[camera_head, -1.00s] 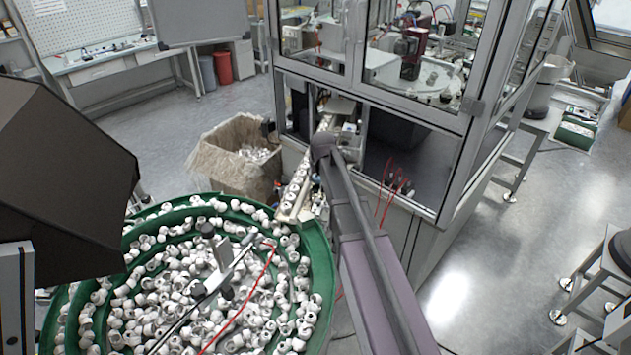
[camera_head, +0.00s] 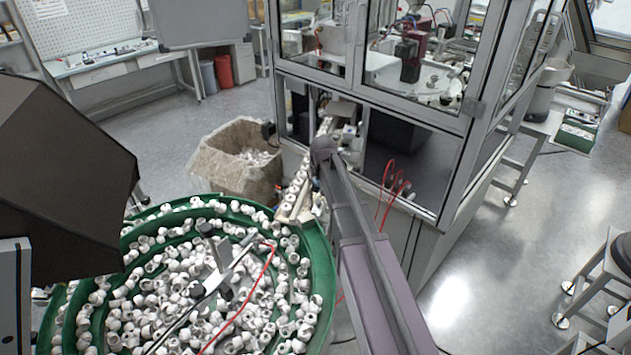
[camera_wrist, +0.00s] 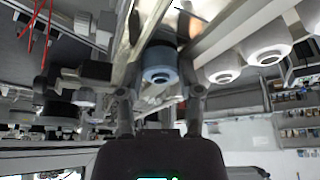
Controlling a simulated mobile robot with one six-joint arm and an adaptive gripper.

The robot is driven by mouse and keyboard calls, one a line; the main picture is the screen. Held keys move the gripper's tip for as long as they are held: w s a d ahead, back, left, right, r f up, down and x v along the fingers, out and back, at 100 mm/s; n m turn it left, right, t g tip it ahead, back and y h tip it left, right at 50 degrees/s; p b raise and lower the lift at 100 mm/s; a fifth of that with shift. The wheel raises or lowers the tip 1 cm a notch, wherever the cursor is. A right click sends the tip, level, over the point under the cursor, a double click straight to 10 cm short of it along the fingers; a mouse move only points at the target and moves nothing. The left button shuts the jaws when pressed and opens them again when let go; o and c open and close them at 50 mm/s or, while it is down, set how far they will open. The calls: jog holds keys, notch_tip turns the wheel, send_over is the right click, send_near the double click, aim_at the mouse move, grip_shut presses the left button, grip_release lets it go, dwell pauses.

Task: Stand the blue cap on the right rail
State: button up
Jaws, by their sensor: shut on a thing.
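The blue cap (camera_wrist: 159,66) is between the fingers of my gripper (camera_wrist: 160,80) in the wrist view, with its round end and central hole facing the camera. My gripper is shut on it. A row of white caps (camera_wrist: 268,45) sits on a pale rail to the right of the blue cap in that view, with a gap between. A metal rail strip runs close to the blue cap, but I cannot tell whether the cap touches it. In the head view my arm reaches to the feed rails (camera_head: 297,188) and hides the gripper and the blue cap.
A green bowl feeder (camera_head: 322,262) full of white caps stands at the lower left. A lined bin (camera_head: 225,175) stands behind it. The glazed machine cabinet (camera_head: 452,165) stands close beyond and right of my arm, with red hoses (camera_head: 390,185). Open floor lies at the right.

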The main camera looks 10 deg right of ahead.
jog(key=o, duration=0.4)
jog(key=shift+f, duration=0.2)
jog(key=shift+c, duration=0.2)
jog(key=shift+r, duration=0.15)
jog(key=shift+r+p, duration=0.6)
jog(key=shift+p, duration=0.15)
jog(key=p+v, duration=1.1)
jog(key=shift+r, duration=0.4)
jog(key=shift+s, duration=0.2)
jog(key=s+f+g, duration=0.1)
jog(key=s+g, duration=0.3)
jog(key=s, duration=2)
jog(key=shift+a+f+g, duration=0.2)
jog(key=shift+a+g, duration=0.1)
jog(key=shift+a, duration=0.1)
